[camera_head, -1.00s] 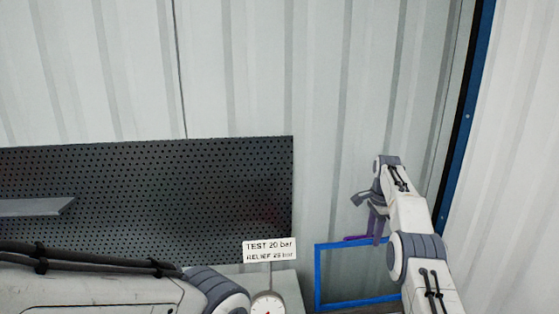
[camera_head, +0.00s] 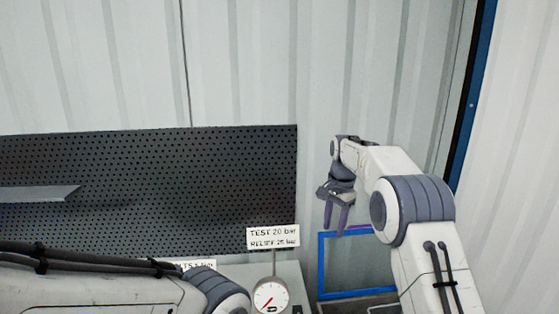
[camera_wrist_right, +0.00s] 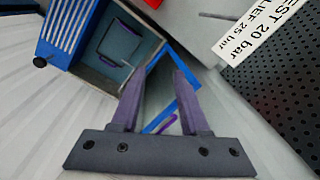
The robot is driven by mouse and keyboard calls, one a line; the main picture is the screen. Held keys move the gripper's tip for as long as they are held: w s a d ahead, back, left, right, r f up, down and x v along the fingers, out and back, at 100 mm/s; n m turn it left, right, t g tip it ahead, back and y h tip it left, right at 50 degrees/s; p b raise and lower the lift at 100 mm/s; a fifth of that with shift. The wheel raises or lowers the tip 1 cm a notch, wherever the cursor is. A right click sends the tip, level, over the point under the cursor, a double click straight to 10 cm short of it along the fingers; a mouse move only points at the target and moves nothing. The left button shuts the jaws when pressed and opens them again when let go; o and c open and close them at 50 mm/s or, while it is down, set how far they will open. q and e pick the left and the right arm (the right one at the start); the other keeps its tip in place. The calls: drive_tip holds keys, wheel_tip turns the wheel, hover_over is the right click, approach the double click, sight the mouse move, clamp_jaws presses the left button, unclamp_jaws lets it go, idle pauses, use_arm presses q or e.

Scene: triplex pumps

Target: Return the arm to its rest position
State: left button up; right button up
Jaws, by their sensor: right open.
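My right arm (camera_head: 420,215) comes in from the lower right in the head view. Its gripper (camera_head: 336,220) hangs in the air with fingers pointing down, near the upper left of a blue frame. The gripper is open and empty. In the right wrist view the two purple-grey fingers (camera_wrist_right: 153,105) stand apart with nothing between them. My left arm (camera_head: 90,290) crosses the lower left of the head view; its gripper is out of view.
A blue square frame (camera_head: 322,268) is at lower right. A gauge (camera_head: 270,297) and a sign (camera_head: 273,237) reading TEST 20 bar stand to its left. A black perforated panel (camera_head: 150,190) with a shelf (camera_head: 35,193) is behind. The right wrist view shows a blue-edged bin (camera_wrist_right: 72,30).

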drive_tip(key=s+a+f+n+b, duration=0.1)
drive_tip(key=s+a+n+b, duration=0.2)
drive_tip(key=s+a+n, duration=0.55)
drive_tip(key=s+a+f+n+b, duration=0.15)
drive_tip(key=s+a, duration=0.35)
drive_tip(key=s, duration=0.8)
drive_tip(key=s+d+f+n+b, duration=0.1)
drive_tip(key=s+f+n+b, duration=0.1)
drive_tip(key=s, duration=0.8)
drive_tip(key=s+d+f+n+b, duration=0.2)
drive_tip(key=s+f+n, duration=0.3)
drive_tip(key=s, duration=0.6)
wheel_tip(320, 180, down, 2)
drive_tip(key=shift+f+g+y, duration=0.25)
drive_tip(key=shift+g+y, duration=0.05)
